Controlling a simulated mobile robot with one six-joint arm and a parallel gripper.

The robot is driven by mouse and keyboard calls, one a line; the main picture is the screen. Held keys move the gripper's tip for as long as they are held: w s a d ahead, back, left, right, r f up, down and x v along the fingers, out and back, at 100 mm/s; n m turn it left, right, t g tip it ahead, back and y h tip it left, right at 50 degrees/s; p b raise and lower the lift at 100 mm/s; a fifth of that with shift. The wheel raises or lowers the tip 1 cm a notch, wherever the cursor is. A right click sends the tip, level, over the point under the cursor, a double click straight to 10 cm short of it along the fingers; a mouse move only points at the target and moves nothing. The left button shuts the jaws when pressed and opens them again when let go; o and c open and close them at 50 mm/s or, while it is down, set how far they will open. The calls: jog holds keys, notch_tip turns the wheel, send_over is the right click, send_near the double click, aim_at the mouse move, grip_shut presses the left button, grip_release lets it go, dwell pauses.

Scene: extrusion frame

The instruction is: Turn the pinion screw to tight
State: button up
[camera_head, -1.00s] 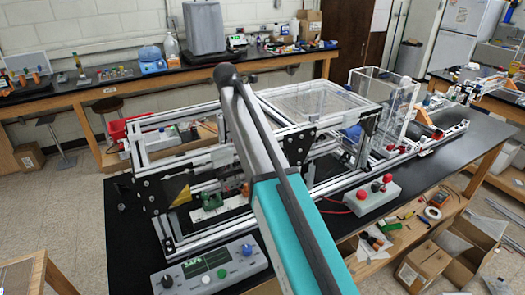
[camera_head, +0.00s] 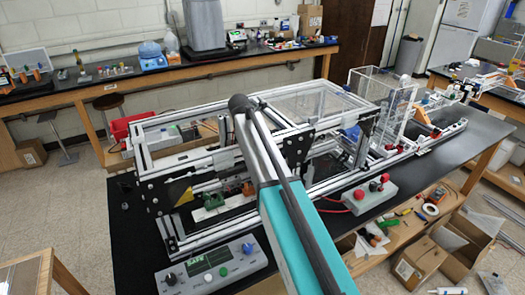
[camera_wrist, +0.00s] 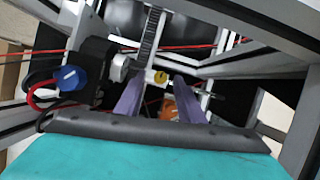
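In the wrist view my gripper (camera_wrist: 161,80) is open, its two purple-grey fingers apart and pointing away into the frame. A small yellow-and-white round part (camera_wrist: 157,77) shows between the fingertips, apparently untouched; I cannot tell whether it is the pinion screw. A toothed dark strip like a rack (camera_wrist: 149,35) runs up beyond it. A blue knob (camera_wrist: 70,78) on a black block is left of the fingers. In the head view the extrusion frame (camera_head: 185,157) stands on the black bench, and my arm hides my gripper and the spot it reaches.
Metal bars of the frame (camera_wrist: 270,70) pass close on the right in the wrist view, and red wires hang at the left. In the head view a control box (camera_head: 212,270) and a red-button box (camera_head: 370,194) stand in front of the frame.

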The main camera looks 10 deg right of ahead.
jog(key=shift+f, duration=0.3)
grip_shut()
jog(key=shift+w+m, duration=0.2)
jog(key=shift+m, duration=0.2)
jog(key=m+g, duration=0.1)
jog(key=m, duration=0.1)
jog(key=m+g, duration=0.1)
jog(key=m, duration=0.1)
jog(key=shift+w+h, duration=0.35)
jog(key=shift+h, duration=0.05)
jog(key=m+g, duration=0.1)
jog(key=m, duration=0.1)
jog(key=m+g, duration=0.1)
jog(key=m, duration=0.2)
jog(key=shift+w+g+y, duration=0.1)
jog(key=shift+g+y, duration=0.2)
jog(key=shift+d+m, duration=0.1)
jog(key=shift+m, duration=0.2)
